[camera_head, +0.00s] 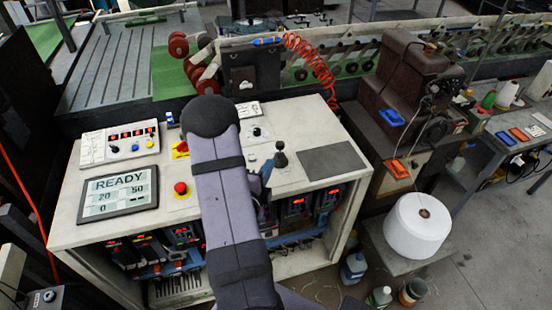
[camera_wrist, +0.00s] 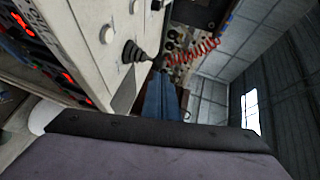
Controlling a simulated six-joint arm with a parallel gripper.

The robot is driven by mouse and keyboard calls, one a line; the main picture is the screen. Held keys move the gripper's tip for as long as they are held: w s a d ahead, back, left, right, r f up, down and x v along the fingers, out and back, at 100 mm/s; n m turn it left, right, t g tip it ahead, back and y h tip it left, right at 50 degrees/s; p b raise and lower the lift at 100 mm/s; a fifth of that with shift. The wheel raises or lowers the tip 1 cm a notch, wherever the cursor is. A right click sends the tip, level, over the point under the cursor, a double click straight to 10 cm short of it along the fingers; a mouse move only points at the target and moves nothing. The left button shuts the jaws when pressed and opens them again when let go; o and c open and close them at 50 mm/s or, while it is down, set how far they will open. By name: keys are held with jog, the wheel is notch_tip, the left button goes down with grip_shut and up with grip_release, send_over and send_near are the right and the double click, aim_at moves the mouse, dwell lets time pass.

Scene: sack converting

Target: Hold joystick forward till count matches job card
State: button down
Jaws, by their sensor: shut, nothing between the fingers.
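The black joystick (camera_head: 281,155) stands on the right half of the pale console top, its lever about upright. It also shows in the wrist view (camera_wrist: 132,53), its knob close to the fingertips. My gripper (camera_wrist: 162,76) is shut and empty, its blue fingers beside the joystick; I cannot tell whether they touch it. In the head view my arm hides most of the gripper. The display (camera_head: 118,191) reads READY, with 20 and 50 below and 0 at the bottom. A small white card (camera_head: 248,110) lies at the console's back; its print is too small to read.
A red emergency button (camera_head: 181,189) sits left of my arm. A switch box (camera_head: 119,143) with coloured knobs stands behind the display. A dark flat pad (camera_head: 327,162) lies right of the joystick. A red coiled hose (camera_head: 312,68) hangs behind. A white thread cone (camera_head: 417,226) stands at right.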

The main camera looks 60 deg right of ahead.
aim_at(279, 148)
jog(key=b, duration=0.3)
jog(key=d+b, duration=0.1)
jog(key=b, duration=0.2)
jog(key=shift+w+d+f, duration=0.15)
jog(key=shift+d+f, duration=0.05)
jog(key=shift+f, duration=0.15)
jog(key=shift+d+b, duration=0.1)
jog(key=shift+b, duration=0.7)
jog(key=shift+x, duration=3.25)
jog(key=shift+r+p, duration=0.2)
jog(key=shift+p, duration=0.1)
